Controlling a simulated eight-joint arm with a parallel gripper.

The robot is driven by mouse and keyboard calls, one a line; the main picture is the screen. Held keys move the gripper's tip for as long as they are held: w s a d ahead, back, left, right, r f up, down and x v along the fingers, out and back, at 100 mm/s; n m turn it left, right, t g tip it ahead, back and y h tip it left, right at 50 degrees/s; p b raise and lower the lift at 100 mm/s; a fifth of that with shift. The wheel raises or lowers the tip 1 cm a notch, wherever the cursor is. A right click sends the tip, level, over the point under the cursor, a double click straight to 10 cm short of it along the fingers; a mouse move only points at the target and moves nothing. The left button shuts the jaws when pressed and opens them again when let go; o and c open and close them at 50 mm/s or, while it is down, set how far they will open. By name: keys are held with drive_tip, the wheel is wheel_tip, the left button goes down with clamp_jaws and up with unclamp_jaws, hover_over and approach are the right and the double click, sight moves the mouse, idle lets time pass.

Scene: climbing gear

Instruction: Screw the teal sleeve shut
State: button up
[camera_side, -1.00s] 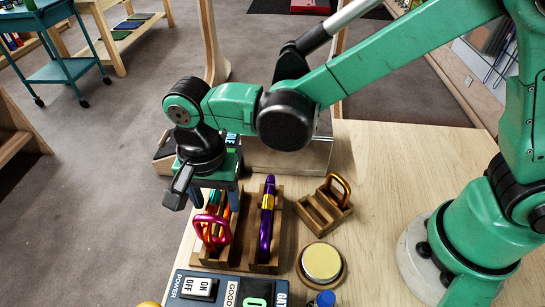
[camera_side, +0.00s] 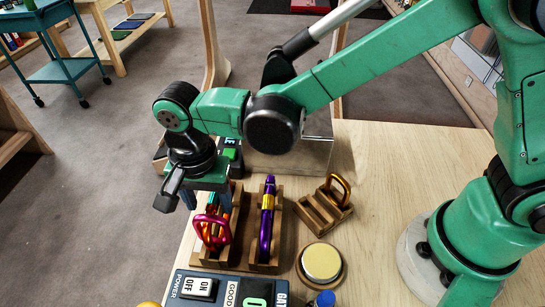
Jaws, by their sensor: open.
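Several carabiners stand in the left wooden rack (camera_side: 236,240). A pink one (camera_side: 212,236) is at the front, with orange and red ones close behind it. A small teal patch (camera_side: 212,199), probably the teal sleeve, shows just behind the pink carabiner, below my gripper. Whether the sleeve is screwed open or shut cannot be seen. My gripper (camera_side: 205,200) points down over the back of this rack with its jaws apart. Its fingers and body hide part of the carabiners, and contact is not clear.
A purple carabiner with a yellow sleeve (camera_side: 267,215) stands in the rack to the right. A small wooden rack (camera_side: 318,213) holds an orange-gold carabiner (camera_side: 342,188). A round yellow-topped pad (camera_side: 321,263) and a switch panel (camera_side: 215,288) are in front.

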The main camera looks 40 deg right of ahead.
drive_tip(key=shift+w+a, duration=0.15)
drive_tip(key=shift+r, duration=1.35)
drive_tip(key=shift+s+d, duration=0.55)
